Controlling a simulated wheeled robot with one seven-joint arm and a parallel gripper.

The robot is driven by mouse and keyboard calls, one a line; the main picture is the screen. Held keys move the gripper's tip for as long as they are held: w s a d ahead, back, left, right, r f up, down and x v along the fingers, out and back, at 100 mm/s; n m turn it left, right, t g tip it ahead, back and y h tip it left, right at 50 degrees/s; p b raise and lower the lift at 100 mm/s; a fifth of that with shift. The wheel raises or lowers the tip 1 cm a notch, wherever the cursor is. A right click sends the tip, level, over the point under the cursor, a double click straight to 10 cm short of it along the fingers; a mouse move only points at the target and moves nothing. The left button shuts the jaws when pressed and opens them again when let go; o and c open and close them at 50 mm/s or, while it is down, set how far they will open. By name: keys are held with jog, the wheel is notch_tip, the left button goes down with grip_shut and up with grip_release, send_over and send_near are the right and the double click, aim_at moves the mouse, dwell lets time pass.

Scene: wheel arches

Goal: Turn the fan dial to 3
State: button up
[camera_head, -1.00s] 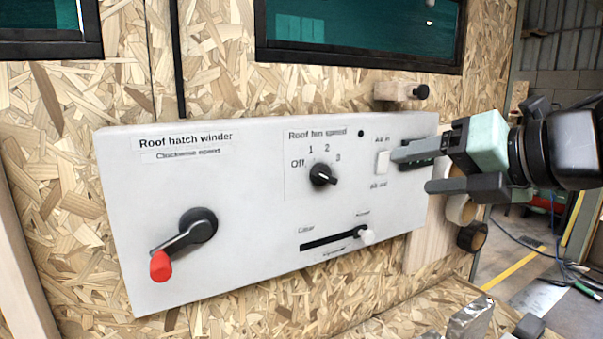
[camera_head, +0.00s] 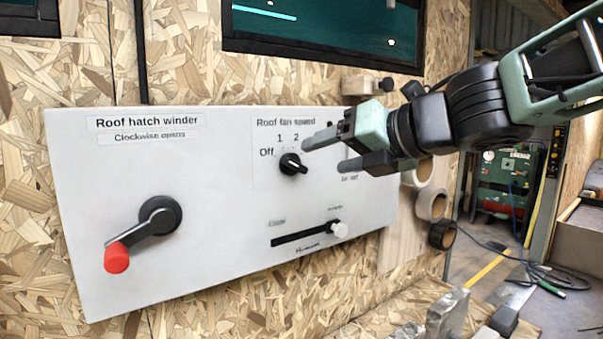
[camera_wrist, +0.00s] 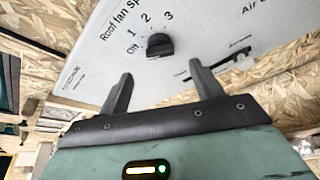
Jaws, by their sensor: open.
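The fan dial (camera_head: 292,163) is a black knob under the label "Roof fan speed" on the white panel (camera_head: 215,235). Off, 1 and 2 show around it; my gripper hides the 3 in the head view. A pale mark shows on the knob's lower right side, but I cannot tell surely which setting it marks. In the wrist view the dial (camera_wrist: 158,46) lies just beyond the fingertips, roughly centred between them, with 1, 2 and 3 visible. My gripper (camera_head: 325,155) is open and empty, to the right of the dial and apart from it.
A red-handled hatch crank (camera_head: 145,230) is at the panel's left. A slider with a white knob (camera_head: 339,229) sits below the dial. My gripper covers the air switch area. Tape rolls (camera_head: 432,204) hang at the right, and a window (camera_head: 325,30) is above.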

aim_at(299, 166)
jog(key=x, duration=0.7)
jog(key=shift+w+a+f+b, duration=0.1)
jog(key=shift+w+a+b, duration=0.15)
jog(key=shift+b, duration=0.15)
jog(key=shift+c, duration=0.3)
jog(key=c, duration=0.9)
